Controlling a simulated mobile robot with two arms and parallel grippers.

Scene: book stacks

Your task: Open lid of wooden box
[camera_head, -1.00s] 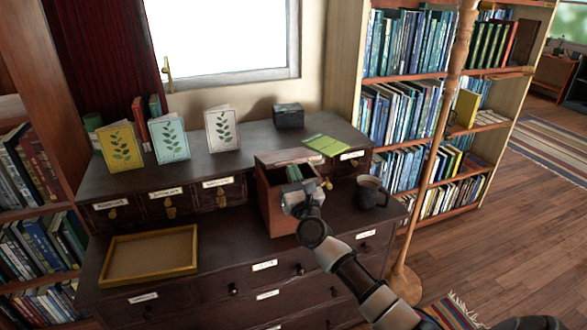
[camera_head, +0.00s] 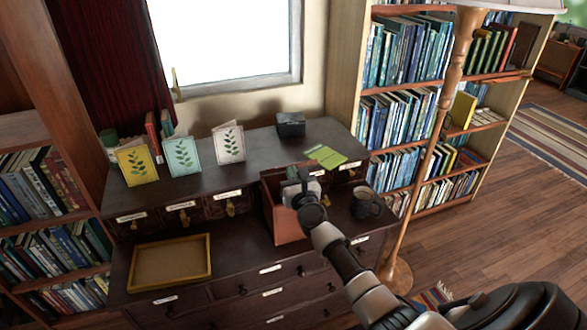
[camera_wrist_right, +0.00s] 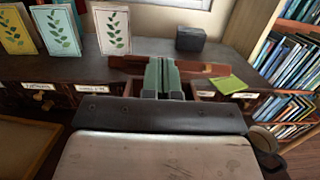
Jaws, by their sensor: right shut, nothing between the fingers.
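My left gripper is not in view.
A dark mug (camera_head: 366,204) stands close right of the box. A green booklet (camera_head: 326,156) and a dark small box (camera_head: 290,125) lie behind on the upper top. Upright leaf cards (camera_head: 183,158) stand left. An empty yellow-rimmed tray (camera_head: 209,261) lies front left. A lamp pole (camera_head: 428,165) is right.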

